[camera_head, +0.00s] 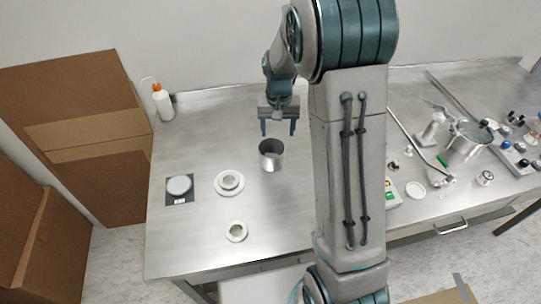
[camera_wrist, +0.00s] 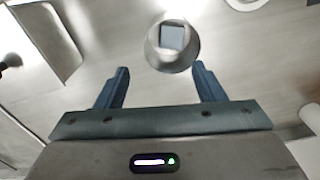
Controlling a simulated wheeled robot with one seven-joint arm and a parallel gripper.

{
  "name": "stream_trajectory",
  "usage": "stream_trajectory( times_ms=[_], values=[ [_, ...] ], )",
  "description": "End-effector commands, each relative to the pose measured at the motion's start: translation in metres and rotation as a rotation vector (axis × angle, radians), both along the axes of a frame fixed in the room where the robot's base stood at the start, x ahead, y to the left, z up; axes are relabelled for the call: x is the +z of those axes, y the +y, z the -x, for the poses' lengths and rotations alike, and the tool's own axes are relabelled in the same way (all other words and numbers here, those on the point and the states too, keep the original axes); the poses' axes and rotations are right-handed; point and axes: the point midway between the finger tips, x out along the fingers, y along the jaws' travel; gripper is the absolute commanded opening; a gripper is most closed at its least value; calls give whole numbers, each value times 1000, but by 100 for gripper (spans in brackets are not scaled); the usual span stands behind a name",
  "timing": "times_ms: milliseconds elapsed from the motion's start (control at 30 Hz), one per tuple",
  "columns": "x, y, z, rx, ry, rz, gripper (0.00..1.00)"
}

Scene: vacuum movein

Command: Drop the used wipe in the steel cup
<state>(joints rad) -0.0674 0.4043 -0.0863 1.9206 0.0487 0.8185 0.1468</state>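The steel cup (camera_head: 272,163) stands upright on the steel bench. My gripper (camera_head: 278,129) is open above and just behind the cup, with its two blue fingers spread and apart from the cup. In the wrist view, the cup (camera_wrist: 168,67) lies beyond the open fingertips, and the space between the fingers is empty. A flat blue-grey square (camera_wrist: 172,38) shows inside the cup's mouth; it may be the used wipe, but I cannot tell for sure. No other wipe is visible.
White ringed dishes (camera_head: 229,183) (camera_head: 236,231) and a small scale (camera_head: 179,187) stand left of the cup. A white bottle with an orange cap (camera_head: 162,102) is at the back left. Lab ware, including a steel pot (camera_head: 467,140), crowds the right. My arm hides the bench's middle.

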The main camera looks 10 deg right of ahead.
Motion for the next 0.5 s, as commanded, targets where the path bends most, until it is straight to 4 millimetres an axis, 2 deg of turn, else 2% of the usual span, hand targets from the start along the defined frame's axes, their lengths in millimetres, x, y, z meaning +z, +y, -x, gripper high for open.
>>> stream_trajectory(
  times_ms=[167,267,500],
  values=[
    [4,0,0,0,-1,0,63],
    [15,0,-1,0,-4,0,63],
    [67,0,-1,0,-7,0,63]
  ],
)
